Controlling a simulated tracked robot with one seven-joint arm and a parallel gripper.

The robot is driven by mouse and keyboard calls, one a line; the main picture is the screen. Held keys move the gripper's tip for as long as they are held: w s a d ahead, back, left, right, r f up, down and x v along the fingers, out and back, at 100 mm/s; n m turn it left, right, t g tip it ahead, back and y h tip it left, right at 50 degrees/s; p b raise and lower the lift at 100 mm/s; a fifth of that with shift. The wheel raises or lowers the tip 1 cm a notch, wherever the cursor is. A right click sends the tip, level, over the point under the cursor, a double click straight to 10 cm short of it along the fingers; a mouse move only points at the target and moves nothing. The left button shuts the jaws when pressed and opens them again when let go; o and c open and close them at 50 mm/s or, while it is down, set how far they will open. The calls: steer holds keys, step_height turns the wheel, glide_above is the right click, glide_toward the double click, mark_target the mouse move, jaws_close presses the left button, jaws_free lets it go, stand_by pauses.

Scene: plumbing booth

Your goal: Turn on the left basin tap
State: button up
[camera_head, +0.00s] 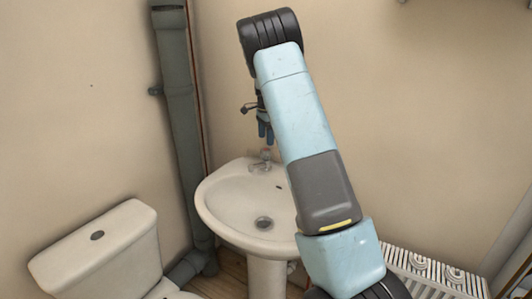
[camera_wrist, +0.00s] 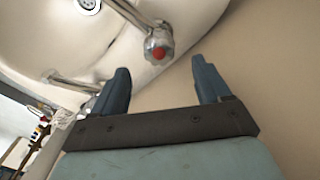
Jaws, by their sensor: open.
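The white basin (camera_head: 233,200) stands against the wall, and its rim fills the top of the wrist view (camera_wrist: 105,45). The left basin tap (camera_head: 262,162) is chrome; its knob with a red dot shows in the wrist view (camera_wrist: 158,46). My gripper (camera_head: 265,132) is open and empty above this tap, with its fingers pointing down. In the wrist view my gripper (camera_wrist: 160,64) has a fingertip to either side of the knob's line, and the knob appears beyond the tips. The other tap (camera_wrist: 75,82) shows left of my fingers; my arm hides it in the head view.
A toilet (camera_head: 100,250) stands left of the basin. A grey vertical pipe (camera_head: 178,110) runs up the corner on the left. A white radiator (camera_head: 430,272) is low at the right. The wall is close behind the taps.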

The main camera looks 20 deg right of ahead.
mark_target(266, 149)
step_height(266, 149, down, 8)
steer(key=shift+r, duration=0.2)
stand_by(0.3)
steer(key=c, duration=1)
